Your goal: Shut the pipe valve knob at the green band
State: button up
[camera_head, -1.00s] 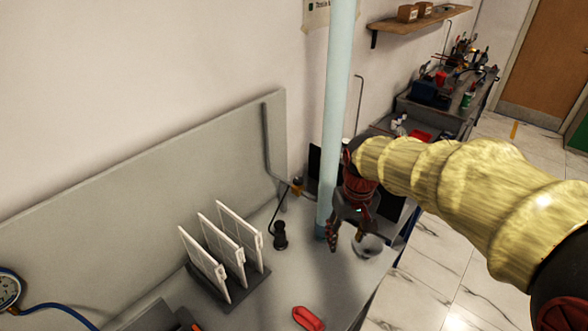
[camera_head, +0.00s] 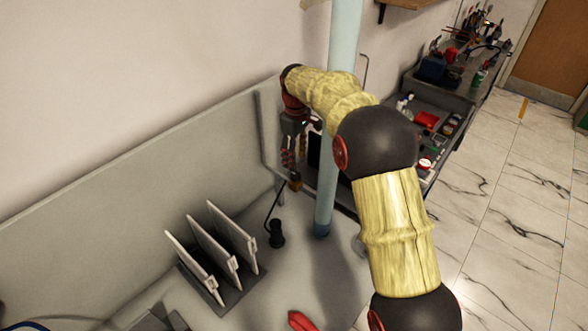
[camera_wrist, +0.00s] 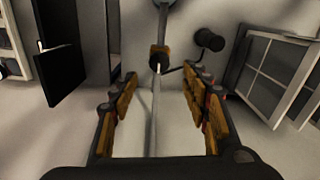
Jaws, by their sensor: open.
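A thin grey pipe (camera_head: 266,145) runs down along the back panel and bends toward the bench. A small brass-coloured and dark knob (camera_head: 295,183) sits at its lower end. In the wrist view the knob (camera_wrist: 159,59) lies ahead, beyond the fingertips and roughly midway between them, with the grey pipe (camera_wrist: 155,115) running between the fingers. My gripper (camera_head: 295,161) is just above the knob, pointing down; in the wrist view my gripper (camera_wrist: 162,88) is open and empty. I cannot make out a green band in either view.
A pale blue post (camera_head: 325,190) rises right of the knob, close to my arm. A black stand-like piece (camera_head: 277,234) stands on the bench below. A rack of white panels (camera_head: 215,255) is left of it. A red object (camera_head: 302,321) lies at the front.

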aim_at(296, 175)
jog(key=shift+f+b, duration=0.5)
jog(key=shift+f, duration=3.35)
jog(key=shift+c, duration=1.2)
jog(key=c, duration=0.9)
